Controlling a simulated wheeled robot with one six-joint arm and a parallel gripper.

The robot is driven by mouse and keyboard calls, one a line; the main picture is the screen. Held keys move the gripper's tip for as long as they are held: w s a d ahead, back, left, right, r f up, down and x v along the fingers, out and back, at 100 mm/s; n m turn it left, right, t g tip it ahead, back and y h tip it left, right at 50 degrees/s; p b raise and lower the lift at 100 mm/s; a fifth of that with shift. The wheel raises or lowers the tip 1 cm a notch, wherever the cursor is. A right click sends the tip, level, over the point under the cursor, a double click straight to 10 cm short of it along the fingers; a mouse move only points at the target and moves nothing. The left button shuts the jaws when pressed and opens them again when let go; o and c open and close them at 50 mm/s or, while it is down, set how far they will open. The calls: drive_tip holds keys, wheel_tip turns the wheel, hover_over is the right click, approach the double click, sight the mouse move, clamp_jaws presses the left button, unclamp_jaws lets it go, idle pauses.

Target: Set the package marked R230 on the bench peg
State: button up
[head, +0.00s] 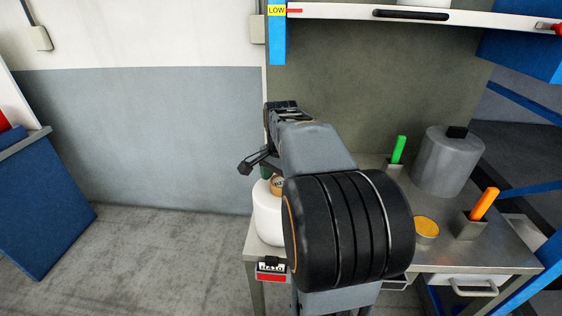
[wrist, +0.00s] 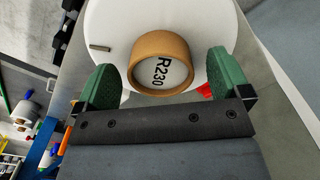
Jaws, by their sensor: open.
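The white package (wrist: 115,25) has a tan cardboard core (wrist: 150,48) with R230 printed inside it, upside down or sideways in the wrist view. In the head view the white package (head: 268,220) stands at the left end of the steel bench (head: 480,255), partly hidden by my arm. My gripper (wrist: 162,68) is open, its two green fingers on either side of the core with gaps showing. Whether the package sits on a peg cannot be seen; its underside is hidden.
A grey cylinder (head: 446,165), a green-handled tool (head: 398,150), an orange-handled tool (head: 484,204) and a yellow-topped round tin (head: 427,227) stand on the bench right of my arm. A small counter-like plate with red (head: 272,270) hangs at the bench's front left. Floor at left is clear.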

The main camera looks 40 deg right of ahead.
wheel_tip(320, 180, up, 13)
drive_tip(key=p, duration=0.1)
idle(0.3)
idle(0.4)
